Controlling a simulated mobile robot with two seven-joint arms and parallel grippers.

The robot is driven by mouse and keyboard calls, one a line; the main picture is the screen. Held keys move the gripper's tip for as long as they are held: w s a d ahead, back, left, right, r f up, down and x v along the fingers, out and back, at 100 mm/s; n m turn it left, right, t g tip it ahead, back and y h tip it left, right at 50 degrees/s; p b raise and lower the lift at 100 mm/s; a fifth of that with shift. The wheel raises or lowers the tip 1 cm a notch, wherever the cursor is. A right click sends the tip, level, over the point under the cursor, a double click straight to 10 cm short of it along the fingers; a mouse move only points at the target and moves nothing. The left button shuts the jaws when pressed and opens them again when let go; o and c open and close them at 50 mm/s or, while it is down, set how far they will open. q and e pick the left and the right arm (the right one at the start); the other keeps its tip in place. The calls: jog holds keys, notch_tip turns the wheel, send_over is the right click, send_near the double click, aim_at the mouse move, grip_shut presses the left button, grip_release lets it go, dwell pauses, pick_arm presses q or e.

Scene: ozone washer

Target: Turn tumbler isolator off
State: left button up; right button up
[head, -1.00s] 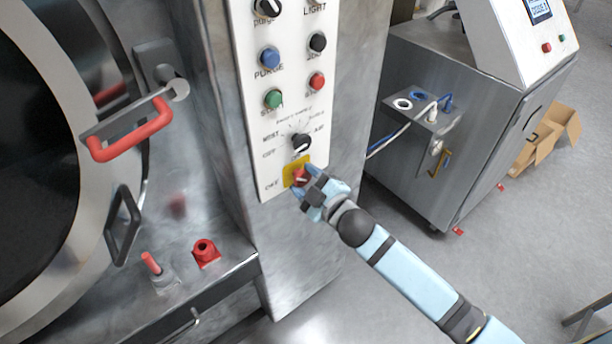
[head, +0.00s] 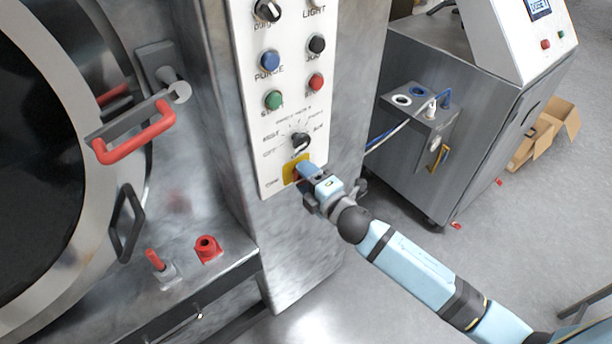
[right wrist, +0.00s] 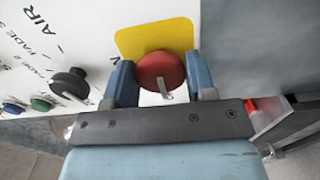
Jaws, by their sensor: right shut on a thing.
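The tumbler isolator is a red round knob (right wrist: 160,72) with a pale pointer on a yellow plate (right wrist: 157,36) at the bottom of the white control panel. In the right wrist view my right gripper (right wrist: 162,80) has one blue finger on each side of the knob and is shut on it. In the head view the right gripper (head: 303,174) covers most of the knob, and part of the yellow plate (head: 290,166) shows beside it. My left gripper is not in view.
A black selector knob (head: 301,141) sits just above the isolator on the panel. Green (head: 273,100) and red (head: 316,82) buttons are higher up. A washer door with a red handle (head: 135,134) is at left. A grey cabinet (head: 420,165) stands at right.

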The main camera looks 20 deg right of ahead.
dwell(0.6)
jog(key=o, duration=0.9)
jog(key=b+v, duration=0.3)
jog(key=v, duration=1)
jog(key=shift+s, duration=0.4)
jog(key=shift+d, duration=0.1)
